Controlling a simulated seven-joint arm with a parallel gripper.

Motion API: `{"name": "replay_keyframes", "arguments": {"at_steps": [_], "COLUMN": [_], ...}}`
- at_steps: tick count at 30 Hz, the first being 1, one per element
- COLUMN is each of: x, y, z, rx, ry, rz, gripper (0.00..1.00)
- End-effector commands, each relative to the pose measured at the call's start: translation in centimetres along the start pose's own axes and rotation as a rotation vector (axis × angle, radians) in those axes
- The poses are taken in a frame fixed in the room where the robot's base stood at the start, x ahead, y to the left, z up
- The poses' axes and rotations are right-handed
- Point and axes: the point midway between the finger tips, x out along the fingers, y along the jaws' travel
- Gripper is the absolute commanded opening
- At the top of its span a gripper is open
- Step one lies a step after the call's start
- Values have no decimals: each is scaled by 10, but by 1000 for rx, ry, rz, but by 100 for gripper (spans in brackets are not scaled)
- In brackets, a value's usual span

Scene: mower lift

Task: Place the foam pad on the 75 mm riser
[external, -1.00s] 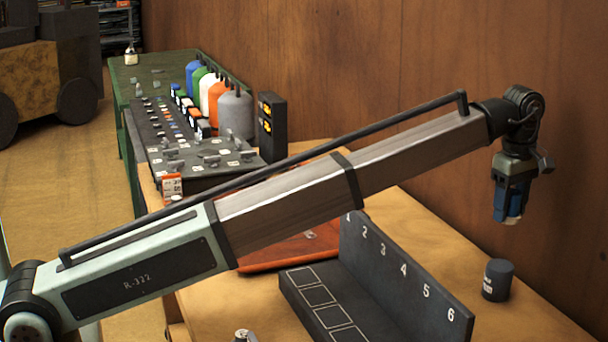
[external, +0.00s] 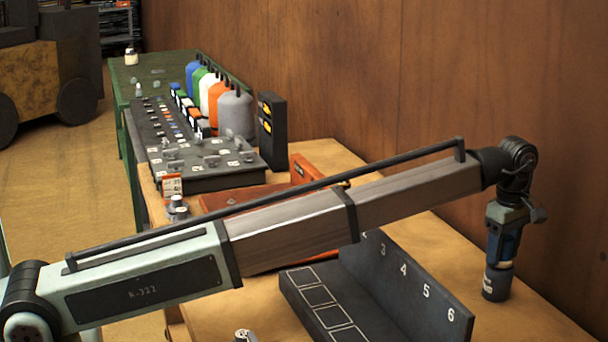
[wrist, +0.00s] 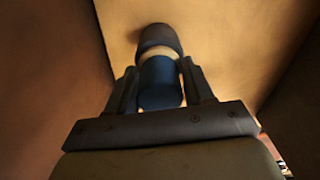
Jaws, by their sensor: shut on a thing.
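My gripper (external: 501,258) is shut on a blue, roughly cylindrical piece, which I take to be the foam pad (wrist: 160,82). It is held upright between the two fingers. A dark cylinder with a white label, apparently the 75 mm riser (external: 496,284), stands on the table at the right. The gripper is straight above this riser. In the wrist view the riser (wrist: 157,38) shows just beyond the pad, with a pale band between them. I cannot tell whether that band is a gap or part of the pad, nor whether pad and riser touch.
A dark angled rack (external: 405,278) numbered along its upright wall stands left of the riser. The wooden wall (external: 560,150) rises close behind. A red case (external: 245,197) and a black control panel (external: 215,175) lie farther back. Bare tabletop (external: 535,315) surrounds the riser.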

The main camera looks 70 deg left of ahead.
Motion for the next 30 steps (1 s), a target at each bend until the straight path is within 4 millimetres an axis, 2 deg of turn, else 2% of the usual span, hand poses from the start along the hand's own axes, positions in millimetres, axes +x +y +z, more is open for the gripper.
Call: {"name": "replay_keyframes", "arguments": {"at_steps": [9,10,18,26,30], "x": [2,3,2,1,-9], "y": [0,0,0,0,1], "z": [0,0,0,0,0], "rx": [0,0,0,0,0], "ry": [0,0,0,0,0], "rz": [0,0,0,0,1], "gripper": [21,53,77,77,77]}}
